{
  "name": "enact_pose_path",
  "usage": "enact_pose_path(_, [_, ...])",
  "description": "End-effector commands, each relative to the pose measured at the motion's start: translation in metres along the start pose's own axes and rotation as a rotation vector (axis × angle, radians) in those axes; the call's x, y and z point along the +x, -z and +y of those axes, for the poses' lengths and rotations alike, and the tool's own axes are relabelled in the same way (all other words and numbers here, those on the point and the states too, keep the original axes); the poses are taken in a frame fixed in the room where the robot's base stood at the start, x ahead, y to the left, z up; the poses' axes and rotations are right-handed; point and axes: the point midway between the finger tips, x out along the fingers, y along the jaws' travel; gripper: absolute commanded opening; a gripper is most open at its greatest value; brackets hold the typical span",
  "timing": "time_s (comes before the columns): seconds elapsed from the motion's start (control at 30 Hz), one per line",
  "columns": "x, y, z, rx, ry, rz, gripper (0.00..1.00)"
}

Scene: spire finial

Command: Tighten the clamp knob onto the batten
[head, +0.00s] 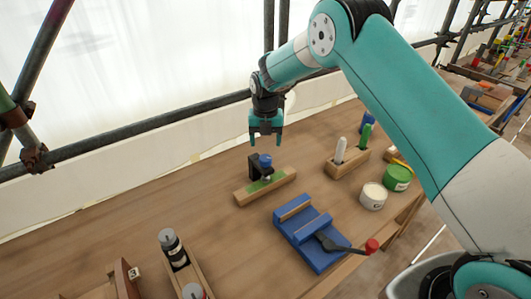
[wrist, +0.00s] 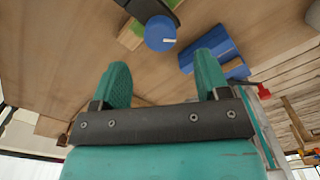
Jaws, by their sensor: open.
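The clamp knob (head: 265,160) is blue and sits on top of a black clamp (head: 255,168). In the wrist view the knob (wrist: 161,33) shows a white line on its round face. The clamp stands on the wooden batten (head: 281,182), which has a green strip on its top. Whether the clamp grips the batten tightly I cannot tell. My gripper (head: 266,138) is open and empty, pointing down above the knob and apart from it. In the wrist view the knob lies beyond the space between my green fingertips (wrist: 160,70).
A blue vise (head: 302,238) with a red-tipped handle stands right of and nearer than the batten. A wooden block (head: 346,163) holds a white and a green marker. White (head: 373,196) and green (head: 397,178) tins stand at right. The bench left of the batten is clear.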

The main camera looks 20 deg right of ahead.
Motion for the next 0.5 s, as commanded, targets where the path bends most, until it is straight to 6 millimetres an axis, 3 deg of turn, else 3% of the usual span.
enact_pose_path(0.2, [0.043, 0.001, 0.0, 0.0, 0.001, 0.003, 0.69])
enact_pose_path(0.5, [0.071, 0.0, 0.0, 0.0, -0.001, -0.001, 0.69])
